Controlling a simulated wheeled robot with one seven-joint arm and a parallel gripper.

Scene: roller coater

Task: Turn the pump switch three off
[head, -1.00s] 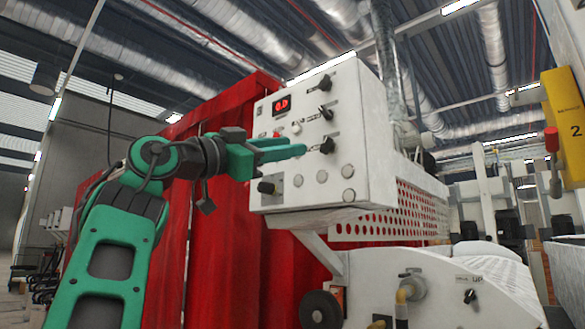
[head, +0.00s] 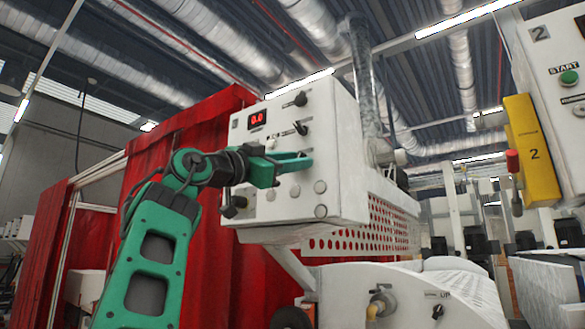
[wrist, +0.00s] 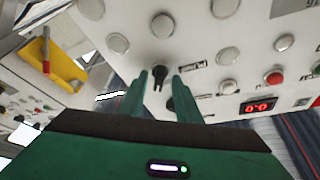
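The white control box (head: 345,160) carries a column of black rotary switches on its front face. The top switch (head: 300,99) and the middle switch (head: 301,129) show in the head view. The lowest switch of the column is hidden there behind my gripper (head: 304,160), which lies in front of the panel. In the wrist view, a black switch (wrist: 162,79) sits between the tips of my open gripper (wrist: 161,75). It looks like the lowest one, but its label is not readable. I cannot tell whether the fingers touch it. Another dark knob shows partly between the fingers.
A red display (head: 258,118) reads 0.0 at the panel's upper left. A black knob (head: 234,204) juts out at the lower left. Red curtains (head: 240,270) hang behind the box. A yellow box (head: 530,140) marked 2 hangs at the right.

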